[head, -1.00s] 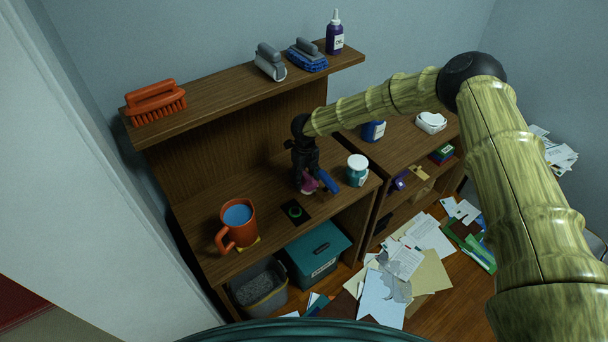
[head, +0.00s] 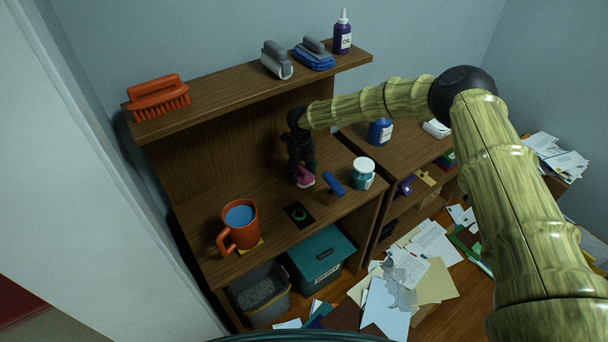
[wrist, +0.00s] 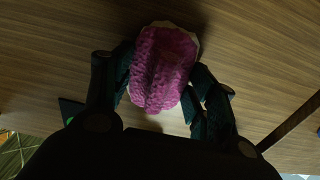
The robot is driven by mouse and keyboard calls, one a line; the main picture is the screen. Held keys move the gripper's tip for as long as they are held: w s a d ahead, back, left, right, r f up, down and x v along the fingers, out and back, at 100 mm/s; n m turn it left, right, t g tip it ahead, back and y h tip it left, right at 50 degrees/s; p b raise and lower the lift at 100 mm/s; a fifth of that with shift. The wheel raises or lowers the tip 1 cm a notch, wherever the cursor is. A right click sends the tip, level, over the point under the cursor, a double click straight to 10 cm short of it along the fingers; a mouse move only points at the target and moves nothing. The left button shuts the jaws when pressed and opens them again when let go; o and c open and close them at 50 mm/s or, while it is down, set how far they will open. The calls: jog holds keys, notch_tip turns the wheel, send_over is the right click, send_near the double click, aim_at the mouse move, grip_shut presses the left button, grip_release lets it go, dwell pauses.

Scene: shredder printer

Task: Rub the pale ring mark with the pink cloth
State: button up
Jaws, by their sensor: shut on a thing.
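The pink cloth (head: 305,178) is bunched between the fingers of my gripper (head: 303,172), low over the brown desk top (head: 275,188). In the wrist view, the cloth (wrist: 163,68) fills the space between the dark fingers of my gripper (wrist: 160,85), which are closed on its sides. A pale rim shows past the cloth's upper edge and a pale patch below it. I cannot tell whether these are the ring mark or part of the cloth. The ring mark is not clearly seen in the head view. The cloth appears at or very near the desk surface.
A blue-handled thing (head: 334,183) lies right of the cloth, beside a teal-and-white jar (head: 363,172). An orange mug (head: 240,226) stands front left, near a black square with a green ring (head: 299,214). The raised shelf (head: 222,97) runs behind. Papers litter the floor.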

aim_at(310, 183)
jog(key=shift+w+a+b, duration=0.5)
jog(key=shift+w, duration=0.15)
jog(key=shift+w+a+b, duration=0.45)
jog(key=shift+w, duration=0.2)
jog(key=shift+s+d+p, duration=0.6)
jog(key=shift+s+d, duration=0.1)
jog(key=shift+s, duration=0.25)
jog(key=shift+s+d+f+p, duration=0.25)
jog(key=shift+s+d+p, duration=0.25)
jog(key=shift+s, duration=0.35)
jog(key=shift+s+d+p, duration=0.5)
jog(key=shift+s+d, duration=0.15)
jog(key=shift+s, duration=0.15)
jog(key=shift+s+d+p, duration=0.5)
jog(key=shift+s+d, duration=0.1)
jog(key=shift+s, duration=0.2)
jog(key=shift+c, duration=0.4)
jog(key=shift+r, duration=0.15)
